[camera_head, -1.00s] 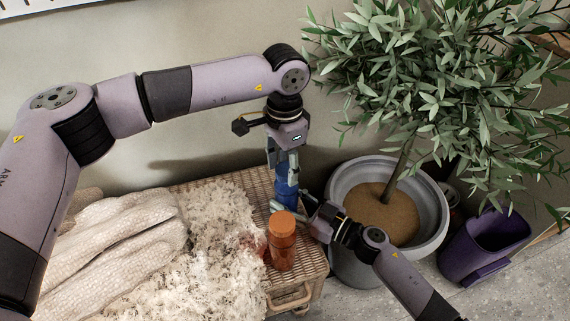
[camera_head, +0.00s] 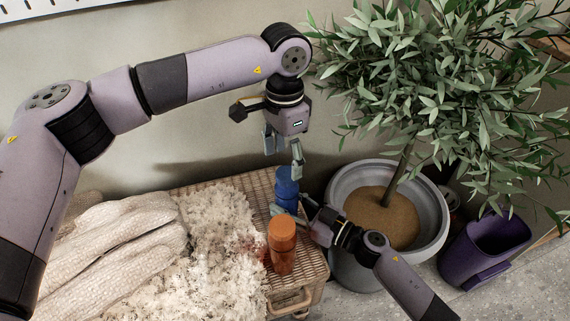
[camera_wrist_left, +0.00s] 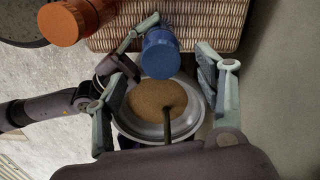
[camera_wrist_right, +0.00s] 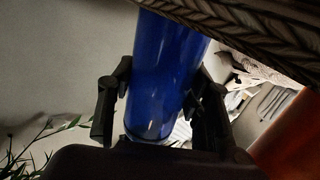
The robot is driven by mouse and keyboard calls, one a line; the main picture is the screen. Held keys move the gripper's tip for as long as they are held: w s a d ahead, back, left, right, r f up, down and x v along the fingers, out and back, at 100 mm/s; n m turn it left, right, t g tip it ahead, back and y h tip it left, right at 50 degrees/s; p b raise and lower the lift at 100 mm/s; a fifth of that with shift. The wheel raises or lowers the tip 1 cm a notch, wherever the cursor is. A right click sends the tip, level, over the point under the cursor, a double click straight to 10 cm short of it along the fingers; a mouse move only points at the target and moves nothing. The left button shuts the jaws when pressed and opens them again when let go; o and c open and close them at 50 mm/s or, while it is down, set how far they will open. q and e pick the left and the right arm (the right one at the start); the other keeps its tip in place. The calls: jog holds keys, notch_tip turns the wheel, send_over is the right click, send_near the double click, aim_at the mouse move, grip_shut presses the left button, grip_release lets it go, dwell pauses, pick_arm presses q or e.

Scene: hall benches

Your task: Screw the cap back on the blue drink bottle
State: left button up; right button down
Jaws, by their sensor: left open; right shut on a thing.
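The blue drink bottle (camera_head: 288,190) stands upright on the woven bench near its right end. A blue cap (camera_head: 287,173) appears to sit on top of it; its round top also shows in the left wrist view (camera_wrist_left: 160,57). I cannot tell how tightly it is seated. My left gripper (camera_head: 283,158) is open and empty, just above the bottle top, fingers pointing down. My right gripper (camera_head: 290,208) is shut on the bottle's body from the right, low down; in the right wrist view the blue body (camera_wrist_right: 168,70) lies between its fingers.
An orange bottle (camera_head: 282,248) stands close in front of the blue one. A fluffy white throw (camera_head: 215,235) and a knitted blanket (camera_head: 110,245) cover the bench's left. A grey planter (camera_head: 437,215) with a leafy tree and a purple bin (camera_head: 478,250) stand right. The wall is behind.

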pick_arm(q)
jog(key=shift+r, duration=0.3)
jog(key=shift+c, duration=0.3)
